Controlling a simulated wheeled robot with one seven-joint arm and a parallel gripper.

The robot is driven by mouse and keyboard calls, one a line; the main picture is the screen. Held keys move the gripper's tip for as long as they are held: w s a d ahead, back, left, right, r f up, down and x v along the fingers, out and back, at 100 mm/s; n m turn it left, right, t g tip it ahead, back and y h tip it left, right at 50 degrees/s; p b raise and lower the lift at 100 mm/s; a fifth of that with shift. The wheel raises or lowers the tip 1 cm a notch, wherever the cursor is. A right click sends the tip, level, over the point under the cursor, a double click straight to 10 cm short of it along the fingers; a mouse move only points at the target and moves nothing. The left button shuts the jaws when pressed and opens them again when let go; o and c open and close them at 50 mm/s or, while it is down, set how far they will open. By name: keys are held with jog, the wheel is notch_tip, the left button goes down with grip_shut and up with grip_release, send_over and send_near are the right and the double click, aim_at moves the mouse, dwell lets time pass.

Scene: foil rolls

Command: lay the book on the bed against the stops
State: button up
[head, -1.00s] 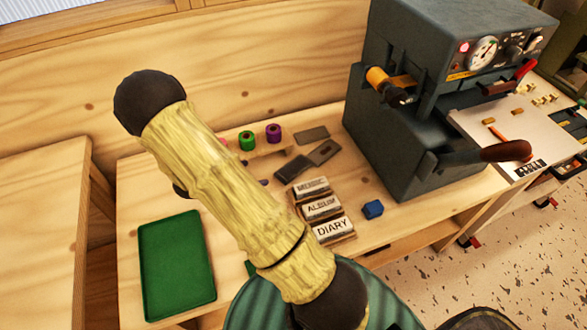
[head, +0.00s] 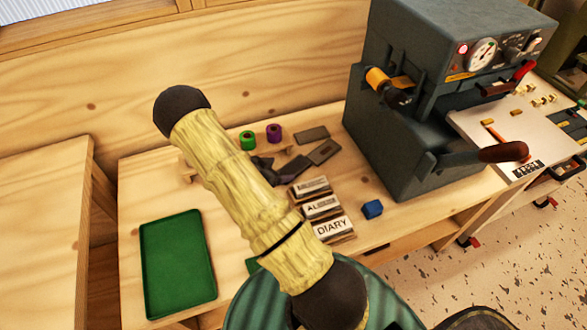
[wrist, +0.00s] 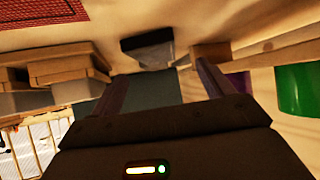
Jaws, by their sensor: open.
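Which one is the task's book I cannot tell. My gripper is open; its two fingers show in the wrist view (wrist: 163,86), with a dark grey-green slab (wrist: 152,90) beyond and between them. Whether they touch it is unclear. The press's pale bed (head: 470,128) is at the right; small brass pieces (head: 535,101) sit on it, possibly stops.
Labelled type blocks (head: 334,228) stand just in front of the dark pieces. A blue block (head: 372,209) is right of them. Green (head: 248,141) and purple (head: 274,133) rolls stand behind. The grey press (head: 400,135) rises at right. A green tray (head: 178,263) is empty at left.

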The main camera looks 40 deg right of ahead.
aim_at(293, 168)
jog(key=shift+s+p+x, duration=0.15)
jog(key=shift+p+x, duration=0.15)
jog(key=shift+x, duration=1)
jog(key=shift+s+p+x, duration=0.15)
jog(key=shift+p+x, duration=0.15)
jog(key=shift+x, duration=1)
jog(key=c, duration=1.2)
notch_tip(293, 168, up, 10)
jog(key=shift+b, duration=0.35)
